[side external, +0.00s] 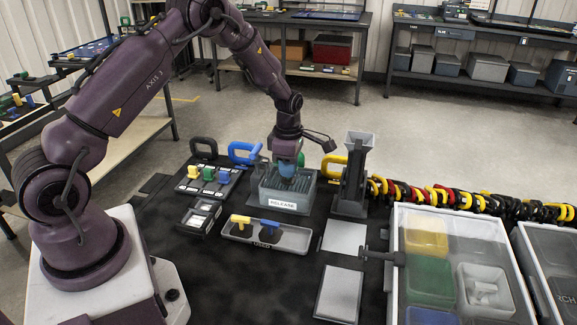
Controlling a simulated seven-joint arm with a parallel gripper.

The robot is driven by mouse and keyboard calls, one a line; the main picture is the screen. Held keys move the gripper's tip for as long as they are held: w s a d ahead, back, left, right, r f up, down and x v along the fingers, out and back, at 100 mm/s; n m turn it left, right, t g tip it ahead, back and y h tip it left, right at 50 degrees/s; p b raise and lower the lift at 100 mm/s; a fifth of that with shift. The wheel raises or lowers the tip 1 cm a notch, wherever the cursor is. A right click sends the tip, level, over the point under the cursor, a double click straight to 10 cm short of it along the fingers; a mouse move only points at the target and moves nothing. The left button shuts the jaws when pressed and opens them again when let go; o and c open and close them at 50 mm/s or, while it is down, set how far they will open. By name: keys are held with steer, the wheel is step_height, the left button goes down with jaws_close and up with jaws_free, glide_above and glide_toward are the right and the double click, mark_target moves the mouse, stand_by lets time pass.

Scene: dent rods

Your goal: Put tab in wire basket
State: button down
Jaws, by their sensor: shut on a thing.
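My gripper (287,163) points down over a grey-green open box (289,207) with a white label that seems to read "RELEASE". It is shut on a small blue piece (287,170), which may be the tab; its shape is mostly hidden by the fingers and it is small in view. The piece is at or just above the box's opening; I cannot tell whether it touches anything inside. The box has ribbed or slotted contents. No basket plainly made of wire can be made out, and I cannot tell whether this box is it.
A grey tray (233,233) holds yellow and blue handled pieces in front. A panel (190,187) with yellow, green and blue pieces lies left. A tall dark grey hopper (352,180) stands close right. A lidded clear bin (405,260) and chain of yellow, red and black links (440,196) are further right.

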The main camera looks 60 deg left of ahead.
steer(key=shift+f, duration=0.15)
steer(key=c, duration=1.2)
jaws_free()
steer(key=shift+o, duration=0.2)
